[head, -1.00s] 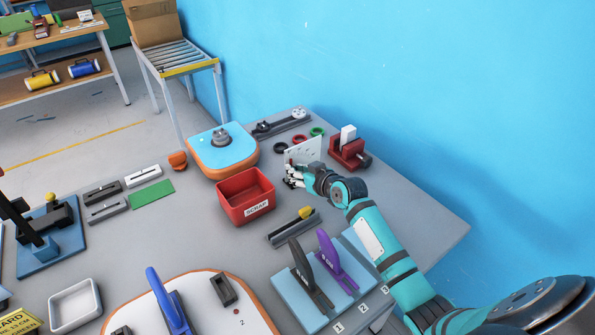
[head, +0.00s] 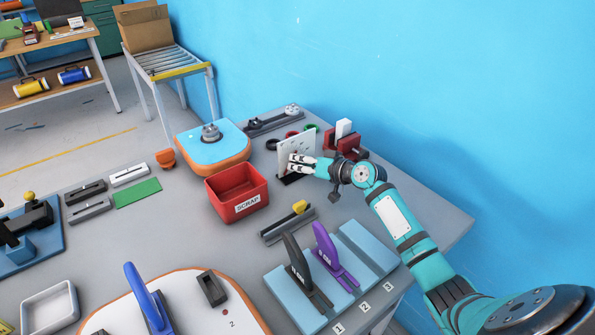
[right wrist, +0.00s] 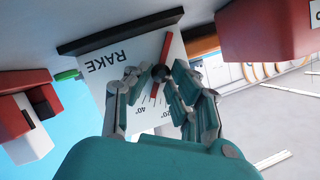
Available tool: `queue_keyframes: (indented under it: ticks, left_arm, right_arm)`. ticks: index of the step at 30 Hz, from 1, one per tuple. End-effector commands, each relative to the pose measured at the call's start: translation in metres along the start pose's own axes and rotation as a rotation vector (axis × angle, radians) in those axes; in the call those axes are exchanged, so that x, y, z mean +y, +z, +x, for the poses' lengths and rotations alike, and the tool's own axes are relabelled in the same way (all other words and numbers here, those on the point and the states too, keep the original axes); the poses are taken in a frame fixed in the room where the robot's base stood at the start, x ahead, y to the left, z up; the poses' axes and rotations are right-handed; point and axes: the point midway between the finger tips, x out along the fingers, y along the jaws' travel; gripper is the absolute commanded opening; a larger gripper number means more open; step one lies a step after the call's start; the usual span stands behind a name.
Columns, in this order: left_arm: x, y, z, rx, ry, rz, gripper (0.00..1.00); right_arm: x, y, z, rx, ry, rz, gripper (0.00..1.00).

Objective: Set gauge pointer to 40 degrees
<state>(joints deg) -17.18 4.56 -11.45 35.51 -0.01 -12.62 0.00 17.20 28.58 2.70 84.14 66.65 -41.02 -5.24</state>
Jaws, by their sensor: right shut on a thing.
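The gauge (head: 286,156) is an upright white plate on a dark base near the back right of the table. In the right wrist view the gauge plate (right wrist: 100,82) appears upside down, with the word RAKE, 20 and 40 degree marks and a red pointer (right wrist: 166,48) on a dark hub. My right gripper (head: 292,163) is at the plate's face; in the right wrist view its fingers (right wrist: 160,80) are shut around the pointer at its hub. The fingers partly hide the scale, so I cannot tell the exact reading. My left gripper is not in view.
A red SCRAP bin (head: 237,192) stands left of and nearer than the gauge. A red vise (head: 345,140) with a white block is close behind my right gripper. A blue and orange board (head: 213,146) lies left of the gauge. A bright blue wall (head: 420,80) bounds the back.

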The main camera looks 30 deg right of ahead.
Motion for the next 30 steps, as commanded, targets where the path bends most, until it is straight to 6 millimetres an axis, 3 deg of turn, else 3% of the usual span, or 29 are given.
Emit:
queue_keyframes:
  ticks: [6,23,24,28,30]
  left_arm:
    - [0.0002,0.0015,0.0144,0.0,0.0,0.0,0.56]
    - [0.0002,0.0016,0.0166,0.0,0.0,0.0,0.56]
    - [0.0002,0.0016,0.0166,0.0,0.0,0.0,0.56]
    - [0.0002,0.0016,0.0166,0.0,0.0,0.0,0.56]
    - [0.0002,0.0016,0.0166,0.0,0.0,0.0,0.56]
  right_arm:
    - [0.0062,0.0017,0.0008,0.0,-0.03,0.076,0.0]
    - [0.0063,0.0002,0.0001,0.0,-0.043,0.105,0.0]
    - [0.0063,0.0002,0.0001,0.0,-0.043,0.105,0.24]
    - [0.0063,0.0001,0.0001,0.0,-0.043,0.105,0.41]
    - [0.0063,0.0001,0.0001,0.0,-0.043,0.104,0.43]
